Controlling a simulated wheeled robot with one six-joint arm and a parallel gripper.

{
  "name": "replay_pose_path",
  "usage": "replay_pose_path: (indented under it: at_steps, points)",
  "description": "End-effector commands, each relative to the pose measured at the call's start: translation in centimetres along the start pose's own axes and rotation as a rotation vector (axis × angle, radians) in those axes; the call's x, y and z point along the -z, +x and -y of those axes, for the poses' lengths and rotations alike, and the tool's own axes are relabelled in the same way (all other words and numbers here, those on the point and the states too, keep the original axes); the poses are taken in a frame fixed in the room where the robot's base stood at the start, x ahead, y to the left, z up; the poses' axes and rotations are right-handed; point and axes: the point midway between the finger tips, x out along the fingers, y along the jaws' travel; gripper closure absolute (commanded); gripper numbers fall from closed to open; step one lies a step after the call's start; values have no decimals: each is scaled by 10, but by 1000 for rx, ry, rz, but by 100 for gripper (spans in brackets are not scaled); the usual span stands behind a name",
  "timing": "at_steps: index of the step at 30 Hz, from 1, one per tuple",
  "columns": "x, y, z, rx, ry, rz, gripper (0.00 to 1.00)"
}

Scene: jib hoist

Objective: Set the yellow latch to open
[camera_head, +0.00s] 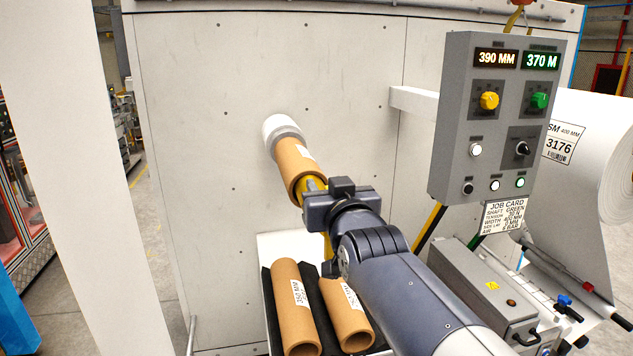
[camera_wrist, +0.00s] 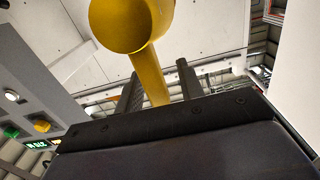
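The yellow latch shows in the wrist view as a thick round yellow end with a yellow bar (camera_wrist: 150,75) running down from it. In the head view, yellow (camera_head: 313,184) shows at the open end of a cardboard core (camera_head: 298,168) on the wall spindle, mostly hidden by my gripper (camera_head: 320,196). A bit more yellow shows just below the gripper. In the wrist view, my gripper's two dark fingers (camera_wrist: 159,88) stand apart, one on each side of the bar. A gap shows at the right finger; contact at the left cannot be told.
Two loose cardboard cores (camera_head: 294,305) lie on a dark cradle below. A grey control box (camera_head: 500,120) with knobs and lit displays stands close on the right, above a grey machine housing (camera_head: 485,285). A white paper roll (camera_head: 608,150) is at far right. A white post (camera_head: 75,150) stands left.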

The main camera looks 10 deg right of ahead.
Motion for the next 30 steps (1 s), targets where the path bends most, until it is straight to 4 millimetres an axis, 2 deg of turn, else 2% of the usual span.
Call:
replay_pose_path:
  at_steps: [4, 17, 30]
  points:
    - [0, 0, 0, 0, 0, 0, 65]
    - [0, 0, 0, 0, 0, 0, 100]
    - [0, 0, 0, 0, 0, -2, 100]
